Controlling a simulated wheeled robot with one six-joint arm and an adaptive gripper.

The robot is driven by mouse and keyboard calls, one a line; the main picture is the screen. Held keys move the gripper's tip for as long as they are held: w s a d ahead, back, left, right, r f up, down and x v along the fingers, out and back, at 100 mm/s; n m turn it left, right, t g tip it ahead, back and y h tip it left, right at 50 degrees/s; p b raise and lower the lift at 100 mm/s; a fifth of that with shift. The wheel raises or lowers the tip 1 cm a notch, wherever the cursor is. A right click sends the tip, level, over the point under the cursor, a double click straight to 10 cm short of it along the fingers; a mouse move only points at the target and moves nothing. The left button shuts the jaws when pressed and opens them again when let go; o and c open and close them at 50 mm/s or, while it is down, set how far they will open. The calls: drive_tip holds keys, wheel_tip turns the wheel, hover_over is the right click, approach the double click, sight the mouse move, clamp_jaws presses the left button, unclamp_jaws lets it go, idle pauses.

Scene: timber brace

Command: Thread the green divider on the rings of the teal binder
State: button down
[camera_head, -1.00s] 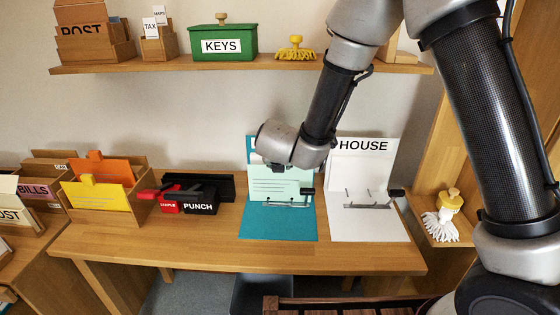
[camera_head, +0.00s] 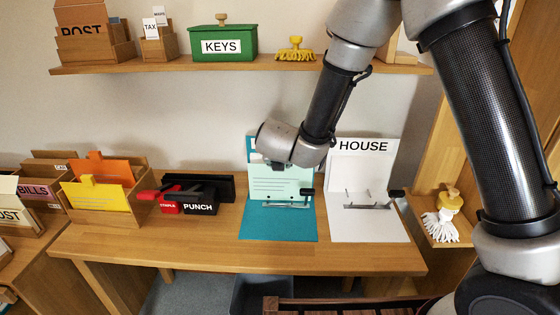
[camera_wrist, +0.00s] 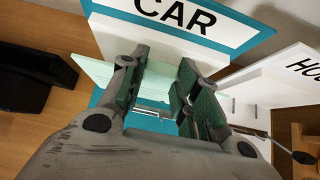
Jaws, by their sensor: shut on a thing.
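The teal binder (camera_head: 277,229) stands open on the desk, its back cover upright and its lower cover flat. In the wrist view its cover (camera_wrist: 240,38) reads CAR. The pale green divider (camera_head: 282,186) is upright in front of the back cover, with its lower edge at the metal rings (camera_head: 287,205). I cannot tell whether the rings pass through its holes. My gripper (camera_wrist: 159,72) is shut on the divider, which also shows in the wrist view (camera_wrist: 97,72). My wrist hides the gripper in the head view.
A white HOUSE binder (camera_head: 368,225) stands open close on the right. A black PUNCH (camera_head: 200,205) and a red stapler (camera_head: 169,206) are on the left, beside a sorter with a yellow folder (camera_head: 98,196). A shelf (camera_head: 160,66) runs above.

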drive_tip(key=shift+w+d, duration=0.1)
drive_tip(key=shift+w, duration=2)
idle(0.9)
drive_tip(key=shift+g, duration=0.5)
idle(0.7)
drive_tip(key=c, duration=0.5)
unclamp_jaws()
drive_tip(key=shift+w, duration=0.1)
